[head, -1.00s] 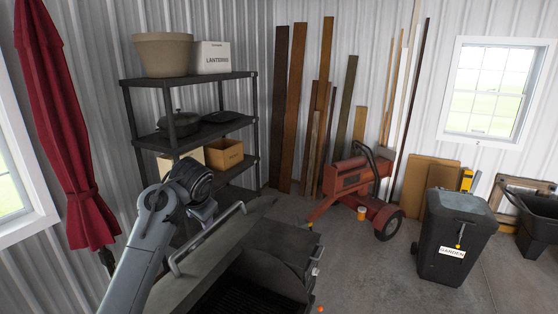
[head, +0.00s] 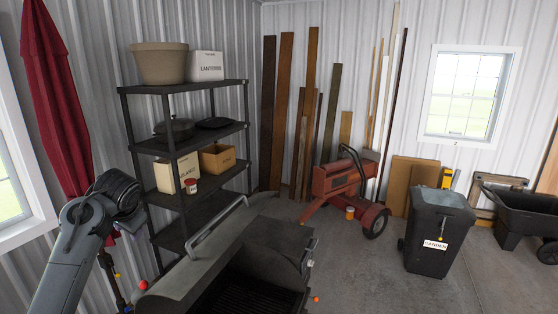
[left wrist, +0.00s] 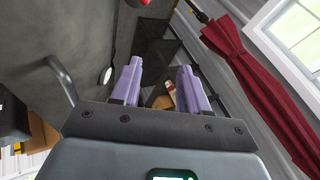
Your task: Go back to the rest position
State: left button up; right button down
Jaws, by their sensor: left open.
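My left arm comes in from the left in the head view, with its wrist raised in front of the red umbrella. Its gripper is mostly hidden behind the wrist there. In the left wrist view the two purple fingers of my left gripper (left wrist: 157,88) stand apart with nothing held between them. Beyond the fingers a small part of the shelf shows. My right gripper is not in view.
A closed red umbrella (head: 62,110) stands left. Open floor lies between grill and garden bin (head: 436,230).

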pick_arm(q)
jog(key=s+a+r+n+g+y, duration=0.15)
jog(key=s+a, duration=0.25)
jog(key=a, duration=0.7)
jog(key=s+a+r+n+y, duration=0.15)
jog(key=s+a, duration=0.25)
jog(key=a, duration=0.7)
jog(key=s+d+f+m, duration=0.15)
jog(key=d+f, duration=0.25)
jog(key=f, duration=0.6)
jog(key=s+d+f, duration=0.3)
jog(key=d+f, duration=0.1)
jog(key=f, duration=0.5)
jog(key=s+d+f+m, duration=0.2)
jog(key=s+d+f, duration=0.7)
jog(key=f, duration=0.4)
jog(key=s+d+f+m+h, duration=0.15)
jog(key=s+d, duration=0.25)
jog(key=s, duration=0.4)
jog(key=s+d+f+h, duration=0.15)
jog(key=s+d, duration=0.25)
jog(key=s, duration=0.5)
jog(key=s+d+f+h, duration=0.15)
jog(key=s+d, duration=0.25)
jog(key=s, duration=0.4)
jog(key=d+r+n+h+p, duration=0.3)
jog(key=d+p, duration=0.1)
jog(key=d, duration=0.6)
jog(key=shift+s, duration=0.4)
